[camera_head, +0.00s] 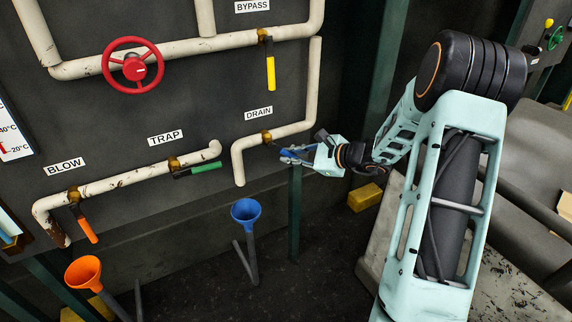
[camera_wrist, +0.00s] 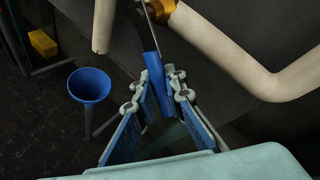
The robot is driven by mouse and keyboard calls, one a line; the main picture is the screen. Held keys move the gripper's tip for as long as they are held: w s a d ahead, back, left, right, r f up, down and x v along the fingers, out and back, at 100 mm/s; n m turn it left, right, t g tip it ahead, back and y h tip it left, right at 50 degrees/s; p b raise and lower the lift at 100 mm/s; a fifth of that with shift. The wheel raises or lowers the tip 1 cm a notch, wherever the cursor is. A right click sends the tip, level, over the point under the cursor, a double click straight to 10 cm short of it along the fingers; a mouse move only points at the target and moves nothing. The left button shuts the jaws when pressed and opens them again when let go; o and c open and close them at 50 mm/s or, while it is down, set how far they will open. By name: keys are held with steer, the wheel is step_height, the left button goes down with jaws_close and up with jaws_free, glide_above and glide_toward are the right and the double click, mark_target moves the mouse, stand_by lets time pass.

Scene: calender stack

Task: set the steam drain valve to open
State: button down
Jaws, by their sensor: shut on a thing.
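The drain valve (camera_head: 266,136) is a brass body on the pale pipe under the DRAIN label (camera_head: 259,113). It also shows at the top of the wrist view (camera_wrist: 163,9). Its lever has a blue handle (camera_wrist: 158,70). In the head view the lever slants right and somewhat down from the valve, angled off the pipe. My gripper (camera_head: 290,153) is at the lever's outer end. In the wrist view the fingers (camera_wrist: 158,88) stand on both sides of the blue handle, shut on it. The handle's lower end is between the fingers.
A blue funnel (camera_head: 246,212) stands below the drain pipe's open end. A green post (camera_head: 295,215) rises just under my gripper. Other valves with yellow (camera_head: 270,74), green (camera_head: 207,166) and orange (camera_head: 88,231) handles and a red wheel (camera_head: 133,66) are on nearby pipes.

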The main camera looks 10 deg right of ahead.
steer(key=r+n+h+b, duration=0.1)
steer(key=b, duration=0.1)
steer(key=d+r+n+h+b, duration=0.1)
steer(key=h+b, duration=0.1)
steer(key=b, duration=0.1)
steer(key=shift+w+d+n, duration=0.15)
steer(key=shift+w+n, duration=0.05)
steer(key=shift+n, duration=0.1)
steer(key=r+h+b, duration=0.1)
steer(key=r+n+b, duration=0.1)
steer(key=b, duration=0.1)
steer(key=r+n+h+b, duration=0.1)
steer(key=shift+d+t+h+b, duration=0.25)
steer(key=shift+t+h+b, duration=0.05)
steer(key=shift+b, duration=0.1)
steer(key=c, duration=2)
jaws_free()
steer(key=shift+o, duration=0.2)
steer(key=v, duration=0.7)
steer(key=shift+s, duration=0.2)
steer(key=shift+r, duration=0.15)
